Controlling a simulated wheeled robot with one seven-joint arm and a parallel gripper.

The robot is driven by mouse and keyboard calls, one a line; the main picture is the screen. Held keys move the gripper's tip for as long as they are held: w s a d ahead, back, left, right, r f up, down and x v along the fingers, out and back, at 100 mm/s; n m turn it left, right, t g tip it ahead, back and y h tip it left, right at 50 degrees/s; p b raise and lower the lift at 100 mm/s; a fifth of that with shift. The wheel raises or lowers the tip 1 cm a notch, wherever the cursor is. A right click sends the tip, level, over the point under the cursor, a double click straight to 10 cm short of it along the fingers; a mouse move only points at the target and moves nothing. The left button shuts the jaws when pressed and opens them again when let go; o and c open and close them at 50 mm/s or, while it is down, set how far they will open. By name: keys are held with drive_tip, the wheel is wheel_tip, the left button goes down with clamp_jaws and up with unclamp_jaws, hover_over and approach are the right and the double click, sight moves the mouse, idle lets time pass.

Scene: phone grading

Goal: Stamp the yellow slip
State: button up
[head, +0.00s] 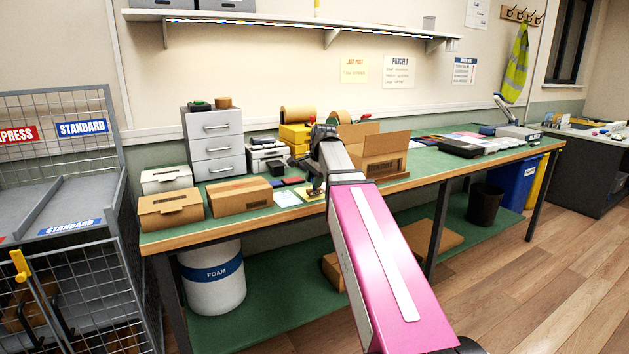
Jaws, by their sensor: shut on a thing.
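My gripper (315,187) is low over the green bench, left of the open carton. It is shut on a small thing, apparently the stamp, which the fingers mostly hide. A yellow slip (311,196) lies on the bench right under the gripper, partly covered by it. At this size I cannot tell whether the held thing touches the slip or whether the slip bears a mark.
Closed brown cartons (241,196) stand to the left and an open carton (378,154) close to the right. A grey drawer unit (214,146) and yellow bins (295,134) are behind. The green bench (415,161) carries phones and papers farther right.

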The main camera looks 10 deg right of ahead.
drive_tip(key=shift+f, duration=0.55)
idle(1.2)
drive_tip(key=shift+r, duration=0.1)
drive_tip(key=shift+r, duration=3.45)
